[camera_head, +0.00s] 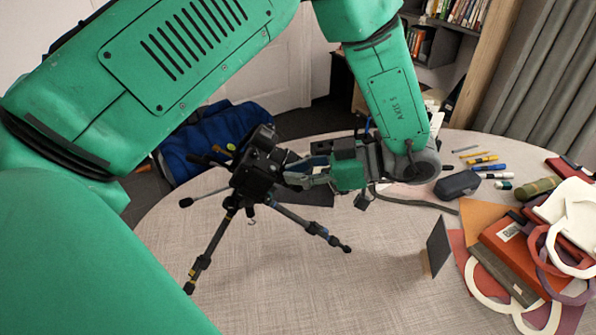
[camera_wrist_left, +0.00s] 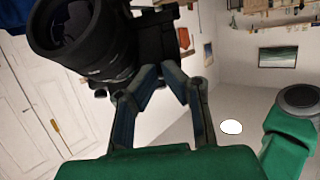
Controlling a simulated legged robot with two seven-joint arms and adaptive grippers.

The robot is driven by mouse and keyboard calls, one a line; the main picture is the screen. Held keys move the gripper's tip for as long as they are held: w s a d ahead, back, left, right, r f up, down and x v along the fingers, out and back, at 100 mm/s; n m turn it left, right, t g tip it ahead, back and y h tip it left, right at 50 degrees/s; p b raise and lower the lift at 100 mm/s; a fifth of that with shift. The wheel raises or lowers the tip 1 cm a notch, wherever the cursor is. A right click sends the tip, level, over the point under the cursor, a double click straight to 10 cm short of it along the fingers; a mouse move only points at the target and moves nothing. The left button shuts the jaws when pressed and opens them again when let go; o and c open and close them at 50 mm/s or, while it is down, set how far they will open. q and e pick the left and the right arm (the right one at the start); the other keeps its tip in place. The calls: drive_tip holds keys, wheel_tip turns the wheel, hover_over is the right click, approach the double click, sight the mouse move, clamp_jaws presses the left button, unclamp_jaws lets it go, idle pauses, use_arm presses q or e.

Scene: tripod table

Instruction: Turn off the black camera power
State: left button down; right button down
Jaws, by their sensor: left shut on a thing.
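The black camera (camera_head: 258,172) sits on top of a small black tripod (camera_head: 233,207) that stands on the round table. My left gripper (camera_head: 287,176) reaches it from the right and is shut on its side. In the left wrist view the black camera (camera_wrist_left: 152,40) fills the upper left, with its big lens facing left. My left gripper's fingertips (camera_wrist_left: 160,74) meet the camera body just right of the lens. The fingers hide the power switch, or it is too small to make out. My right gripper is not in view.
The round table (camera_head: 330,285) is clear in front of the tripod. A small dark upright panel (camera_head: 437,247) stands to the right. Books and cutout letters (camera_head: 510,245), a dark case (camera_head: 457,185) and several pens (camera_head: 480,160) lie farther right. A blue bag (camera_head: 215,135) is behind the table.

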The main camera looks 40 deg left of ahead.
use_arm(q)
drive_tip(key=c, duration=1.7)
unclamp_jaws()
drive_tip(key=shift+a, duration=0.1)
drive_tip(key=v, duration=1.2)
drive_tip(key=shift+w+f, duration=0.1)
drive_tip(key=shift+f, duration=0.1)
